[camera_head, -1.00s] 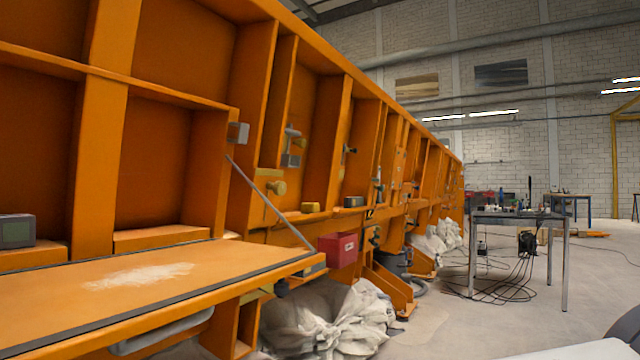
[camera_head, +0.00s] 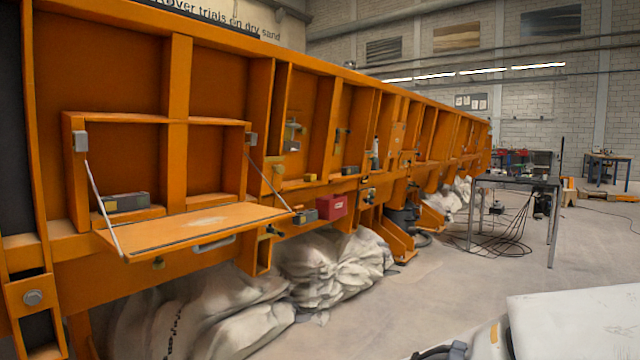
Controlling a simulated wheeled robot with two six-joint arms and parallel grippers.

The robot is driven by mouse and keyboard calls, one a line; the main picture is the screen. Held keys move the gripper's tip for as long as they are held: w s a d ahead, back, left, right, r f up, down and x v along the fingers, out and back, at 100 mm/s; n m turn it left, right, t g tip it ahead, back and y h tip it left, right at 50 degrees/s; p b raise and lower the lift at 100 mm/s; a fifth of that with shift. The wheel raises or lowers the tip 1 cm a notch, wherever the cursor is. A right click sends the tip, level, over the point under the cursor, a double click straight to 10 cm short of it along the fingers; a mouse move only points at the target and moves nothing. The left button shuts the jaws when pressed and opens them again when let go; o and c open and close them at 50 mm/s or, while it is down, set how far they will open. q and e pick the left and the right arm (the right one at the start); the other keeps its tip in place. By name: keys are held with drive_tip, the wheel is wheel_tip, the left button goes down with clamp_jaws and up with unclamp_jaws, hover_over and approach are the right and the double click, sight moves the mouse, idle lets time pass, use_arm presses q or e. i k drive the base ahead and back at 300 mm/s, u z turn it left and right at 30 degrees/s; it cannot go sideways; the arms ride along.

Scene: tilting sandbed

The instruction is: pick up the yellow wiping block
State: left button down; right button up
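A small yellow block (camera_head: 310,178) lies on a ledge of the orange sandbed frame (camera_head: 180,75), left of centre. It is small in the picture, and I cannot tell for sure that it is the wiping block. Nothing touches it from my side. Neither of my grippers shows clearly in the head view.
A fold-down orange shelf (camera_head: 180,232) with a pale dusty patch sticks out from the frame. A red box (camera_head: 332,207) hangs to its right. Sandbags (camera_head: 330,265) lie below. A metal table (camera_head: 515,181) with cables stands right. The floor (camera_head: 420,295) between is clear.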

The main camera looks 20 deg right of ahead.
sight(309, 178)
drive_tip(key=z, duration=0.9)
drive_tip(key=i, duration=1.45)
drive_tip(key=u, duration=0.4)
